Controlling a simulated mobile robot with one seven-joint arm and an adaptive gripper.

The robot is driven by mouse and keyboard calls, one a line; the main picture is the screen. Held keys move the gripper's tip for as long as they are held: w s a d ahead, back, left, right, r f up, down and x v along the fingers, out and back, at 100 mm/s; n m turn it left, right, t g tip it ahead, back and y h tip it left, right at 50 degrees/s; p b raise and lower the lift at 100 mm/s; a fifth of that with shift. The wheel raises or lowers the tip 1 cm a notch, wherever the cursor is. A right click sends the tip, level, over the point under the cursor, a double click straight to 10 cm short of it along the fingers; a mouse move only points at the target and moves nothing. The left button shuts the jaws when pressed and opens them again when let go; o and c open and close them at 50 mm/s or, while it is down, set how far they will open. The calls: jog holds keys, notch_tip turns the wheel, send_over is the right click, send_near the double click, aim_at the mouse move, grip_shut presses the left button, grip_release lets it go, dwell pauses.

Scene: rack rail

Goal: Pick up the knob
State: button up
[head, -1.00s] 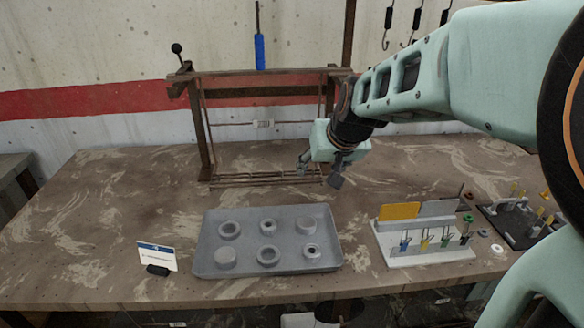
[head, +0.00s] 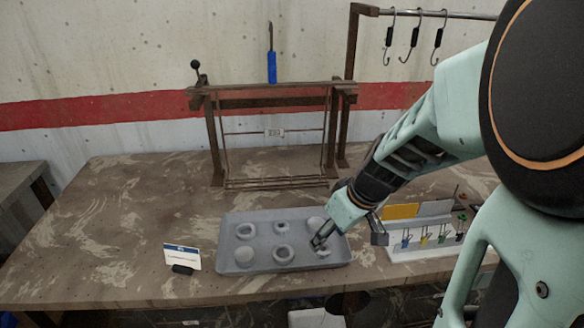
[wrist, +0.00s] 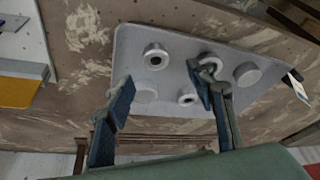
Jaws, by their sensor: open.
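A grey tray (head: 262,268) on the bench holds several round grey pieces, some rings and some solid discs. The black ball knob (head: 195,64) tops a thin stem at the rack's upper left; I cannot tell whether the task's knob is this or a tray piece. My gripper (head: 348,237) is open and empty over the tray's right end. In the wrist view its fingers (wrist: 163,80) are spread, with a ring (wrist: 155,55) and a pale disc (wrist: 145,92) showing between them. The right finger partly covers another ring (wrist: 210,62).
A wooden rack (head: 212,140) stands behind the tray. A card (head: 182,257) stands left of it. A white holder with coloured parts (head: 425,249) stands close on the right. Hooks (head: 414,38) hang from a rail above. The bench's left side is clear.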

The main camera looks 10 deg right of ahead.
aim_at(325, 246)
jog(key=shift+d+b+x, duration=0.15)
jog(key=shift+x, duration=1.4)
jog(key=shift+d+b+x, duration=0.15)
jog(key=shift+d+x, duration=0.05)
jog(key=shift+x, duration=1.35)
jog(key=shift+s+f, duration=0.1)
jog(key=shift+s, duration=0.05)
jog(key=c, duration=1.2)
